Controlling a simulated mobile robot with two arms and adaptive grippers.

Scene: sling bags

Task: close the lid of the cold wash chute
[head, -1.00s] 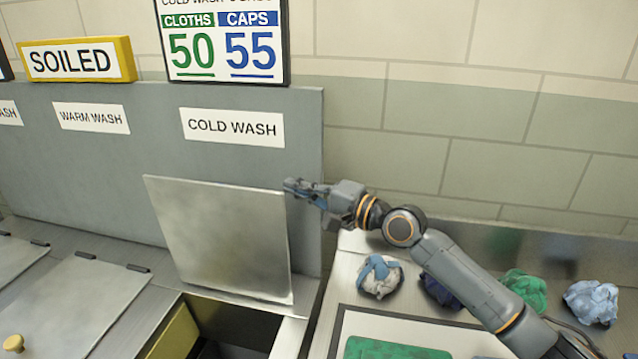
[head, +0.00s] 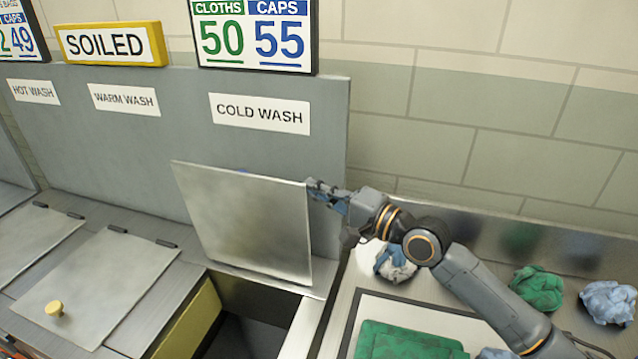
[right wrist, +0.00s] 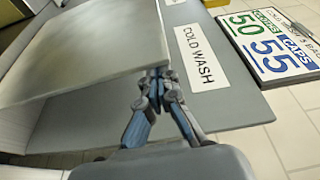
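The cold wash chute lid (head: 250,225) is a grey metal plate. It stands raised and steeply tilted at the back of its opening (head: 255,325), below the COLD WASH label (head: 260,114). A bit of blue (head: 243,171) shows just behind its top edge. My right gripper (head: 314,190) is at the lid's upper right corner. In the right wrist view the gripper's fingertips (right wrist: 156,76) are close together at the edge of the lid (right wrist: 90,55); the very tips seem partly hidden by it. I see no lid clearly pinched between them. My left gripper is not in view.
A grey back panel (head: 175,150) rises behind the lids. To the right, crumpled cloths (head: 538,288) and a green folded stack (head: 405,342) lie on the counter.

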